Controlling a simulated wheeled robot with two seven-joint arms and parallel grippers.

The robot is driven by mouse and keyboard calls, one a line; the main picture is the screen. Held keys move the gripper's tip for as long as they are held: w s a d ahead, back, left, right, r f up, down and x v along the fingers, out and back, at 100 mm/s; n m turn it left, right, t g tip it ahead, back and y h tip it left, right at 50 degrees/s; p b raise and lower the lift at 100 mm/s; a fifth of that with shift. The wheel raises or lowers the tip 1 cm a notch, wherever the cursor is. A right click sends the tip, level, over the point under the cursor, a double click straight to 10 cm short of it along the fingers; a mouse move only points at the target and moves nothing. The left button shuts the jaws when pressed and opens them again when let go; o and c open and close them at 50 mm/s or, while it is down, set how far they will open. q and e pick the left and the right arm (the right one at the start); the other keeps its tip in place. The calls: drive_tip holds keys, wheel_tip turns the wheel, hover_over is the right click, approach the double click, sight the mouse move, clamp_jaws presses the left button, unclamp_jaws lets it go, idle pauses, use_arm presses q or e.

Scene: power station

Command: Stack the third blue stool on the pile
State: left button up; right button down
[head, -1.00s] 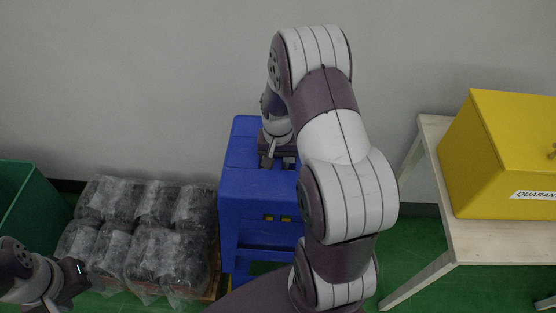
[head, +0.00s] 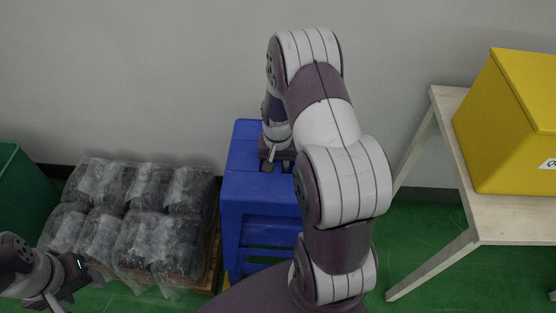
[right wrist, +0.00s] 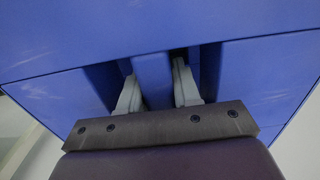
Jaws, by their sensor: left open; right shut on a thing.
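A blue stool (head: 245,205) stands out in the middle of the head view, partly hidden by my right arm. My right gripper (head: 279,164) is at its top face. In the right wrist view, the fingers of my right gripper (right wrist: 157,88) are on both sides of a narrow blue bar of the stool (right wrist: 152,75), shut on it. The stool's lower part and what is under it are mostly hidden, so I cannot tell which stools lie below. My left gripper (head: 62,294) is open and empty at the lower left, in front of the wrapped goods.
Plastic-wrapped dark goods (head: 130,220) on a wooden pallet (head: 212,262) stand close left of the stool. A green bin (head: 22,200) is at far left. A pale table (head: 500,225) with a yellow box (head: 510,130) stands right. A grey wall (head: 160,70) is behind.

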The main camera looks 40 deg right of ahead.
use_arm(q)
drive_tip(key=shift+f+b, duration=1.7)
drive_tip(key=shift+f, duration=0.3)
use_arm(e)
drive_tip(key=shift+f, duration=3.3)
drive_tip(key=shift+w, duration=0.1)
drive_tip(key=c, duration=0.8)
unclamp_jaws()
drive_tip(key=shift+c, duration=0.2)
drive_tip(key=shift+o, duration=0.6)
drive_tip(key=shift+f, duration=0.1)
wheel_tip(320, 180, up, 12)
drive_tip(key=p, duration=0.4)
drive_tip(key=shift+f, duration=0.15)
use_arm(q)
drive_tip(key=shift+r, duration=1.95)
use_arm(e)
drive_tip(key=shift+r, duration=0.6)
